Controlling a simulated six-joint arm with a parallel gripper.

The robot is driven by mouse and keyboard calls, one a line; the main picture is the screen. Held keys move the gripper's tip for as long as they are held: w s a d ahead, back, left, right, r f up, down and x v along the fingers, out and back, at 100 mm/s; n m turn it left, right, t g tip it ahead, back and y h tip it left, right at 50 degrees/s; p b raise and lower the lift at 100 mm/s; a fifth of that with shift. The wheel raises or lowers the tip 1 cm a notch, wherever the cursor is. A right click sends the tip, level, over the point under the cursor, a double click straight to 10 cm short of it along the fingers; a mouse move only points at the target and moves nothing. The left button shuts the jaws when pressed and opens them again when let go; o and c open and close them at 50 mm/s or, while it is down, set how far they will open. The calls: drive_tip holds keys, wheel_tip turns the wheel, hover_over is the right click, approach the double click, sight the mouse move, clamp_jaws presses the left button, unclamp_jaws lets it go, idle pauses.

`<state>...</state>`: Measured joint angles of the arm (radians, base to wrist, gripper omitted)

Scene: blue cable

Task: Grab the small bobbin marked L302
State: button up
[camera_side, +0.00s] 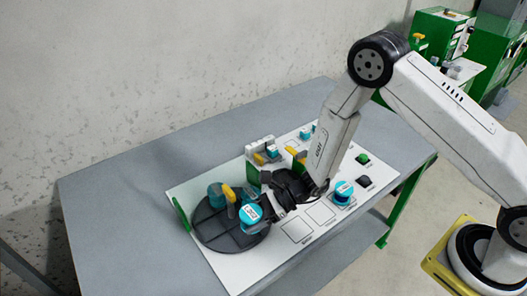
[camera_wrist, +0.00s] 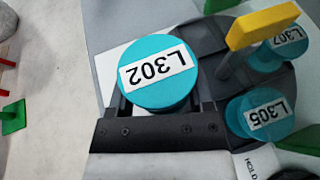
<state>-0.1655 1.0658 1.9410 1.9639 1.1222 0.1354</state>
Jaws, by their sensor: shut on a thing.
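The bobbin marked L302 (camera_wrist: 157,76) is a teal cylinder with a white label, upside down in the wrist view, where it fills the middle left. My gripper (camera_wrist: 158,110) is shut on it, with the dark finger base just below it in the picture. In the side view, my gripper (camera_side: 266,209) reaches down from the right to a teal bobbin with a white label (camera_side: 250,214) over the black round plate (camera_side: 225,238). The bobbin's lower part is mostly hidden, and I cannot tell whether it touches the plate.
Bobbins marked L305 (camera_wrist: 262,114) and L307 (camera_wrist: 281,47) stand close on the right. A yellow-handled part (camera_wrist: 262,25) rises beside L302. Another teal bobbin (camera_side: 343,189) sits on the white board (camera_side: 262,270). The grey table's left side (camera_side: 110,220) is clear.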

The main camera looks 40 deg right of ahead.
sight(252, 221)
drive_tip(key=s+r, duration=0.1)
drive_tip(key=s+d+r, duration=0.1)
drive_tip(key=s+r, duration=0.1)
drive_tip(key=shift+d+r, duration=0.15)
drive_tip(key=shift+r, duration=0.15)
drive_tip(key=s+d+r, duration=0.3)
drive_tip(key=s, duration=0.4)
drive_tip(key=shift+s+r, duration=0.35)
drive_tip(key=shift+s, duration=0.05)
drive_tip(key=shift+d, duration=0.1)
